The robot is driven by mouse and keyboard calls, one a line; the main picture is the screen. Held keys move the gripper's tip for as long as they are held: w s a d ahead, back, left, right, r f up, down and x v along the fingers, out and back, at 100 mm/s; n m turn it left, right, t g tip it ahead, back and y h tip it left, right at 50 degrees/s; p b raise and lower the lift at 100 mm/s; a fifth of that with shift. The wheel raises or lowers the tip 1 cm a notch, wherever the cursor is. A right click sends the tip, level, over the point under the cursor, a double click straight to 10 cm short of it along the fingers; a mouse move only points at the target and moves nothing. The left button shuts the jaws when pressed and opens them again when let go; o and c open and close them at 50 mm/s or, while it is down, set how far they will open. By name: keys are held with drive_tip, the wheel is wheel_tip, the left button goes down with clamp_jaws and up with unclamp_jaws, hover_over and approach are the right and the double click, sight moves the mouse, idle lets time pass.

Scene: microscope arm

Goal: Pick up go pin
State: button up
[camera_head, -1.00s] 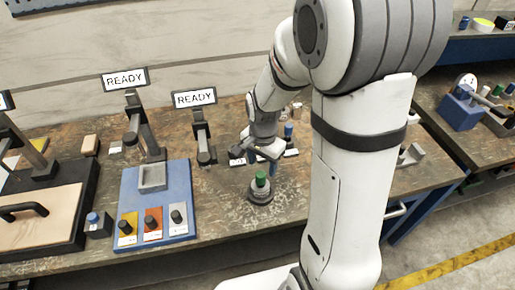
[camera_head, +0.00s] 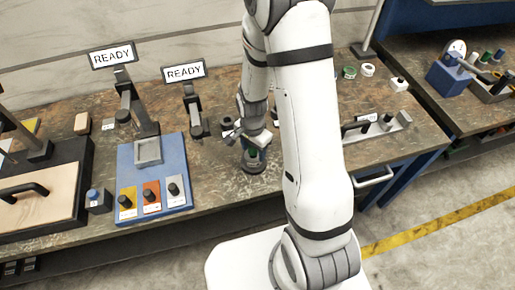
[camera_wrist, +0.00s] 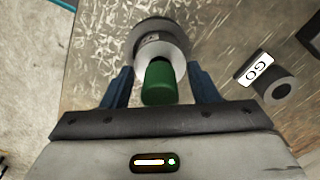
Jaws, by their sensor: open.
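A green-topped pin (camera_wrist: 160,84), which I take to be the go pin, stands in a round grey base (camera_wrist: 152,30) on the bench. In the head view the green top (camera_head: 252,154) shows just under my gripper (camera_head: 250,148), above its grey base (camera_head: 262,166). In the wrist view my gripper (camera_wrist: 163,84) is open, with one blue finger on each side of the green top. Small gaps show between the fingers and the pin. The pin's lower part is hidden in the base.
A dark round piece with a hole (camera_wrist: 281,91) and a "GO" label (camera_wrist: 259,68) lies right of the pin in the wrist view. A blue fixture (camera_head: 165,190) with several knobs stands left of my arm. Two READY signs (camera_head: 113,55) stand behind.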

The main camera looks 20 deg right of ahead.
drive_tip(key=shift+f, duration=0.1)
clamp_jaws()
idle(0.6)
